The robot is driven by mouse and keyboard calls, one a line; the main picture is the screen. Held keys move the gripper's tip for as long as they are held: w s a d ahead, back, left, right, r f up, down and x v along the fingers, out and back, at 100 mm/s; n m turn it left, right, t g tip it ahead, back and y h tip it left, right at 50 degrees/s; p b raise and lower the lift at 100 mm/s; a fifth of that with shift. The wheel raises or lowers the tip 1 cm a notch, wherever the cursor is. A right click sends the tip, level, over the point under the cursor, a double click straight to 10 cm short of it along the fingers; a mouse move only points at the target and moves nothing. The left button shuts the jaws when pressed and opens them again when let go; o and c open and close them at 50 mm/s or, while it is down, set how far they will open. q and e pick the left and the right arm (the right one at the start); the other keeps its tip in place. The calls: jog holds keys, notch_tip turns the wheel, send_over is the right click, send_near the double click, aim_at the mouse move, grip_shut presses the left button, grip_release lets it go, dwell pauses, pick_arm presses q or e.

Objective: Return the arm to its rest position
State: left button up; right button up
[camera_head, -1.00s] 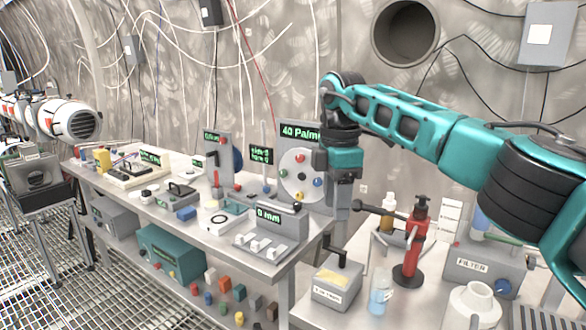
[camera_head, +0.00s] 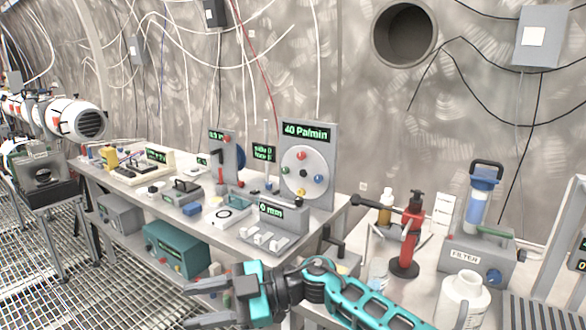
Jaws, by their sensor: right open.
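My right arm (camera_head: 350,300), teal and black, comes in from the bottom right and lies low across the front of the benches. Its gripper (camera_head: 198,304) points left, with its two grey fingers apart and nothing between them. It shows in front of the lower shelf of the left bench and hides part of that shelf. My left gripper is not in view.
The left bench (camera_head: 310,240) holds several instruments, with a panel (camera_head: 307,165) reading "40 Pa/min". The right bench holds a red clamp stand (camera_head: 410,235), a filter unit (camera_head: 478,250) and a white bottle (camera_head: 462,300). Grating floor (camera_head: 110,285) is open at left.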

jog(key=d+f+m+t+h, duration=0.3)
jog(key=d+f+m+t, duration=0.2)
jog(key=d+m+t, duration=0.4)
jog(key=d+f+m+t+h, duration=0.2)
jog(key=d+f+m+t, duration=0.2)
jog(key=d+m+t, duration=0.45)
jog(key=s+d+f+m+g+h, duration=0.3)
jog(key=s+d+f+m+h, duration=0.2)
jog(key=s+d+f+h, duration=0.4)
jog(key=s+d+f, duration=0.5)
jog(key=s+f, duration=0.1)
jog(key=shift+s+d+p, duration=0.35)
jog(key=shift+p, duration=0.05)
jog(key=shift+f+g, duration=0.1)
jog(key=shift+g, duration=0.15)
